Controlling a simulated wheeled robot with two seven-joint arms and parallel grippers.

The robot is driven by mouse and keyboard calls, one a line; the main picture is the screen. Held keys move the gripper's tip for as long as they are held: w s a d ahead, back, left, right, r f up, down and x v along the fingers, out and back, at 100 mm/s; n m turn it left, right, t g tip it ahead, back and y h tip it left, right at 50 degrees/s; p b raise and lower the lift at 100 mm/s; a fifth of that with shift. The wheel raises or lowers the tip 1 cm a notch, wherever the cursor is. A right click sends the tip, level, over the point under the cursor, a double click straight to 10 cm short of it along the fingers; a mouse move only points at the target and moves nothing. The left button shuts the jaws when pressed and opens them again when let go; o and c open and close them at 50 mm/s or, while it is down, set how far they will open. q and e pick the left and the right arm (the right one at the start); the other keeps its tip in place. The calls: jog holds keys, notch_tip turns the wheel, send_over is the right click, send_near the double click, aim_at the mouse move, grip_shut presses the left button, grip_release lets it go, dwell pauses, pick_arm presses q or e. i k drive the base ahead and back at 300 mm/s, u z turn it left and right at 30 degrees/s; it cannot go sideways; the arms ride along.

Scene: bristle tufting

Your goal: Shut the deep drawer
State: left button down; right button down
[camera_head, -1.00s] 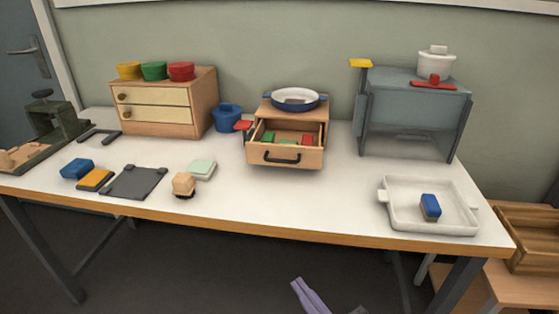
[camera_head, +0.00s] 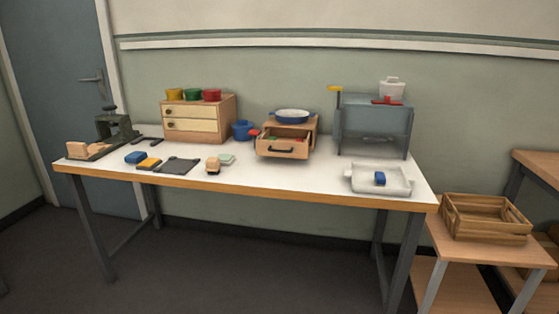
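The deep drawer (camera_head: 282,150) sits in a small wooden cabinet (camera_head: 308,128) at the middle of the white table. It is pulled out toward me and has a black bar handle (camera_head: 282,150). Some red and green pieces show inside it. A blue and white pan (camera_head: 292,116) stands on top of the cabinet. Neither of my grippers shows in this view.
On the white table (camera_head: 310,180) stand a two-drawer chest (camera_head: 200,118) with coloured cups, a blue pot (camera_head: 241,130), a glass-like case (camera_head: 373,126) and a white tray (camera_head: 352,188). A wooden crate (camera_head: 486,238) stands at the right. The floor in front is clear.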

aim_at(285, 146)
jog(key=u, duration=0.65)
jog(key=i, duration=0.5)
jog(key=u, duration=0.65)
jog(key=i, duration=0.85)
jog(key=z, duration=0.25)
